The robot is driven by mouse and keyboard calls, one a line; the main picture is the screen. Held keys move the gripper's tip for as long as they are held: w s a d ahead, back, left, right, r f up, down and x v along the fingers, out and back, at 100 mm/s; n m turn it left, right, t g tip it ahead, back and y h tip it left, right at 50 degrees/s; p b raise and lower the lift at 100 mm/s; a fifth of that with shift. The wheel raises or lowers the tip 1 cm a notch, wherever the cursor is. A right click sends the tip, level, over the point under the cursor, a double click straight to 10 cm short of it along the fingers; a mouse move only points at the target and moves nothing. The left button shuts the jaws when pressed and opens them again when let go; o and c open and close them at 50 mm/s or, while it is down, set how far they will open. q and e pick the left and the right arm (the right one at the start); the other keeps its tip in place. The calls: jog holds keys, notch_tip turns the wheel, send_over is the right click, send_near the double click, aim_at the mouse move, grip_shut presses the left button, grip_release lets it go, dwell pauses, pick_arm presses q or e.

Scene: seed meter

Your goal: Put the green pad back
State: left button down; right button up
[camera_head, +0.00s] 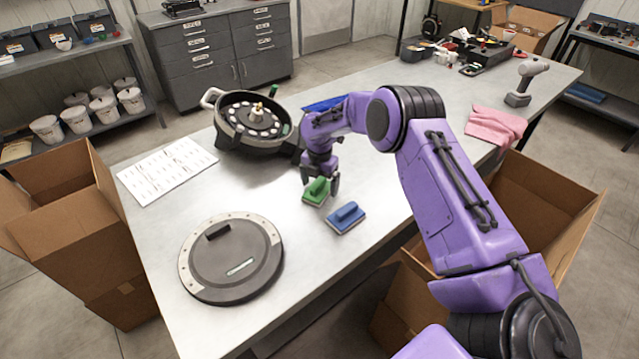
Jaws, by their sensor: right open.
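The green pad (313,196), a flat block with a raised green handle, lies on the metal table (290,325) near its middle. My right gripper (320,184) is low over it with fingers open, one on each side of the handle; I cannot tell whether they touch it. A similar blue pad (345,217) lies just to the right and nearer. The open black seed meter housing (250,140), with a seed disc inside, stands farther back on the left. Its round dark lid (225,275) lies at the near left. My left gripper is not in view.
A printed sheet (165,170) lies at the table's left edge. A blue item (325,103) is behind my right wrist. A pink cloth (495,125) and a drill-like tool (525,82) are at the right. Cardboard boxes (60,235) flank the table.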

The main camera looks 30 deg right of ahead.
aim_at(319, 181)
notch_tip(319, 181, up, 12)
jog(key=b, duration=0.3)
dwell(0.3)
